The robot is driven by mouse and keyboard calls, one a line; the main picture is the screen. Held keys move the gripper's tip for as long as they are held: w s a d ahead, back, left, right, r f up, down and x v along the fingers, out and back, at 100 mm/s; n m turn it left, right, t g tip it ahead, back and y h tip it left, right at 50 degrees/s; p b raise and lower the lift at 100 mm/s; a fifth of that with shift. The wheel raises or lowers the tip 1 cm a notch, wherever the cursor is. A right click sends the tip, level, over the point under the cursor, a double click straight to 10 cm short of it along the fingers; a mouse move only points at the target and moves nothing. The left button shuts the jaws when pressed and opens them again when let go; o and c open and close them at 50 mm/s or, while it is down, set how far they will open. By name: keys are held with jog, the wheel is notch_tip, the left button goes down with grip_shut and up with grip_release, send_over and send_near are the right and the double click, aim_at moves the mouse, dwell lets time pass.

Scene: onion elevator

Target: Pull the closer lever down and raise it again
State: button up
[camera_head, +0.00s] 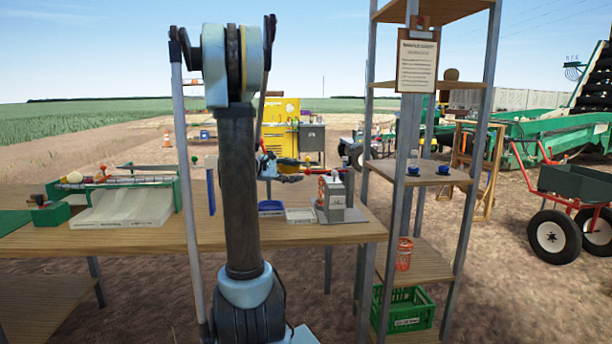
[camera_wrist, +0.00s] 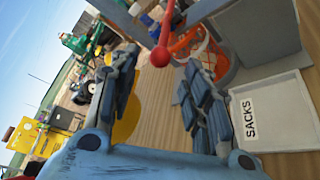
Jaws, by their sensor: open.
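The closer is a grey upright device (camera_head: 335,195) standing near the right end of the wooden table. In the wrist view its lever (camera_wrist: 166,25) is a thin red rod ending in a round red knob (camera_wrist: 160,56). My gripper (camera_wrist: 160,95) is open and empty, with one finger on each side of the picture. The knob shows between and beyond the fingertips, with no clear contact. An orange mesh sack (camera_wrist: 205,52) hangs at the closer beside the lever.
A light tray marked SACKS (camera_wrist: 285,115) lies right of my fingers in the wrist view. The wooden table (camera_head: 285,236) carries a green-framed sorting unit (camera_head: 183,190) at left. A metal-post shelf rack (camera_head: 478,110) stands just right of the table.

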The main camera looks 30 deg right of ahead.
aim_at(307, 172)
jog(key=x, duration=0.6)
jog(key=shift+d+f, duration=0.1)
jog(key=shift+d, duration=0.1)
grip_shut()
